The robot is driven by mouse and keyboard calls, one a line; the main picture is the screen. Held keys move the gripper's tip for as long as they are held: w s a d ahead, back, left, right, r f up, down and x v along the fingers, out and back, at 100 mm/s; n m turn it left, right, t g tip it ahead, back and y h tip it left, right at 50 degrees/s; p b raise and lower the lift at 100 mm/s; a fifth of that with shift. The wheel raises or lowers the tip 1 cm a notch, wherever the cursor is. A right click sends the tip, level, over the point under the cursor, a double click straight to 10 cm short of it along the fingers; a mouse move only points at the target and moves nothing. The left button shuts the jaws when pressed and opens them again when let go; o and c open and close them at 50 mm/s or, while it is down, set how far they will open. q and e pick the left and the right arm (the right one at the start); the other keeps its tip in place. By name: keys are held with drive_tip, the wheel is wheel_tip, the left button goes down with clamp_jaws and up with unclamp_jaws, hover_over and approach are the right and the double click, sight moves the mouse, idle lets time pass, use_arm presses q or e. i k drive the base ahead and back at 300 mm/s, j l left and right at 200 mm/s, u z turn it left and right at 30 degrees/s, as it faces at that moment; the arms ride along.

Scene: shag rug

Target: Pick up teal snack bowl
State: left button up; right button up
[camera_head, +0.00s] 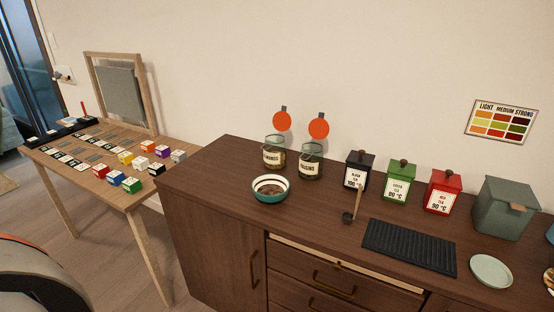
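The teal snack bowl (270,196) stands upright on the dark wooden cabinet top, near its left front part. Its outside is teal, its rim is pale, and something brownish shows inside. Two glass jars stand behind it, one labelled almonds (274,152) and one labelled raisins (311,161). Neither of my grippers shows in the head view. Nothing is touching the bowl that I can see.
The cabinet (215,185) also holds a scoop (348,218), black, green (399,182) and red (442,192) tea tins, a black ribbed mat (409,247), a pale dish (491,271) and a grey-green box (503,208). A lower table (133,197) with coloured cubes stands at left.

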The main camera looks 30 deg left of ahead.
sight(270, 188)
drive_tip(key=i+j, duration=0.1)
drive_tip(key=j, duration=1.2)
drive_tip(key=i+j, duration=0.15)
drive_tip(key=j, duration=0.5)
